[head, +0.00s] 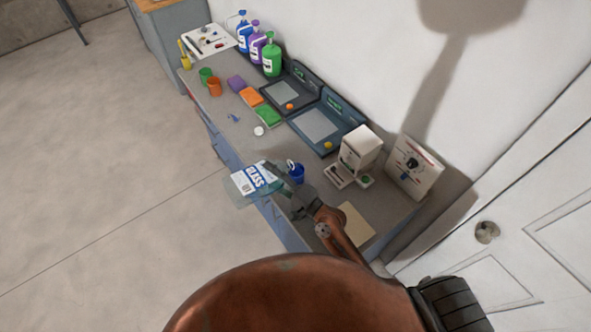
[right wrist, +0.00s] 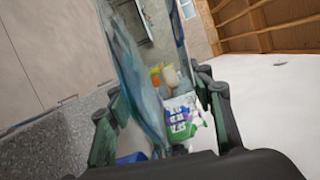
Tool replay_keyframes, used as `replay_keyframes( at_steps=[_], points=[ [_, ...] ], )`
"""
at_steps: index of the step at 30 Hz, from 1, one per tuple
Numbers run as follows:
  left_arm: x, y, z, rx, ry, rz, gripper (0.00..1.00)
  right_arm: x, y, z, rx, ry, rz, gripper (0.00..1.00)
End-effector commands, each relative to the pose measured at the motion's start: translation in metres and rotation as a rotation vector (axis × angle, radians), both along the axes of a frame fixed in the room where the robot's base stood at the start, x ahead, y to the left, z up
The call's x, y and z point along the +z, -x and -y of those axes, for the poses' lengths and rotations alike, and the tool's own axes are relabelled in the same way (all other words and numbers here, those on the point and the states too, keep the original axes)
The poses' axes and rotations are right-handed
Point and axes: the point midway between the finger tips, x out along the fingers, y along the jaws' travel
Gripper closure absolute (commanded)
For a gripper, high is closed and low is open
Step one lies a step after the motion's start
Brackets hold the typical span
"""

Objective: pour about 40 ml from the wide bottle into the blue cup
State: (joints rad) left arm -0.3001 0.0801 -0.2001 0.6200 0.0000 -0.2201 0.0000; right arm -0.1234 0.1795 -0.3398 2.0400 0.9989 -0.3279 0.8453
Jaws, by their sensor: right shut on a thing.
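The wide bottle (head: 252,180), clear bluish with a blue-and-white label, is tipped well over in my right gripper (head: 283,187). It reaches out left past the bench's front edge. In the right wrist view the bottle (right wrist: 138,75) stands as a see-through blue body between the gripper's fingers (right wrist: 160,105). The blue cup (head: 296,174) stands on the bench just beyond the gripper; a blue patch, likely the cup, shows low in the right wrist view (right wrist: 132,158). The bottle's mouth and any liquid stream cannot be made out. My left gripper is not in view.
A white dispenser (head: 358,152) and a panel (head: 412,167) stand right of the cup. Two dark scales (head: 318,124) lie behind. Sponges (head: 268,116), green and orange cups (head: 214,87) and pump bottles (head: 271,58) are farther off. A tan sheet (head: 355,224) lies nearer.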

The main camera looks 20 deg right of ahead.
Motion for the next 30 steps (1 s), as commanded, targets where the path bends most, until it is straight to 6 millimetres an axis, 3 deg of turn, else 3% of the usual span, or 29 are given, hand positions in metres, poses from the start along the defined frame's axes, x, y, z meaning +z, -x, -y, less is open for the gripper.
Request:
replay_keyframes(
  at_steps=[30],
  points=[
    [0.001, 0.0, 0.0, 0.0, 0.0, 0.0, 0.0, 0.001, 0.005, -0.016, 0.0, 0.01, 0.003, 1.0]
  ],
)
